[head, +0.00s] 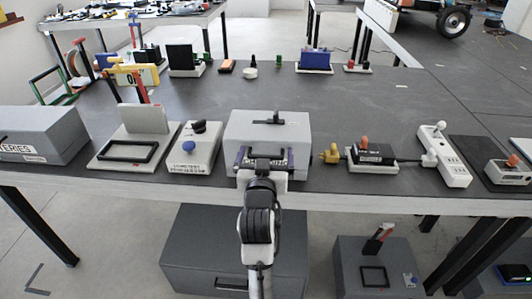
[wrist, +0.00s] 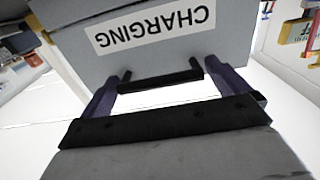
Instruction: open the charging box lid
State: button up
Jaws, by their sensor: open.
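The grey charging box (head: 245,127) stands near the front edge of the table and its lid looks shut. A black piece (head: 268,118) lies on its top. In the wrist view its front face (wrist: 190,55) fills the top, with an upside-down CHARGING label (wrist: 155,27). A black bar handle (wrist: 160,79) is fixed below the label. My gripper (head: 264,158) is open at the box's front. Its purple fingers (wrist: 166,90) stand apart, one near each end of the handle. I cannot tell whether they touch the box.
Left of the box are a grey control block (head: 190,158), a framed panel (head: 125,152) and a batteries box (head: 40,135). To the right are a yellow plug (head: 329,154), a black module (head: 373,154) and a white power strip (head: 441,157).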

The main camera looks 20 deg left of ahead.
jog(key=c, duration=1.3)
jog(key=shift+r, duration=0.15)
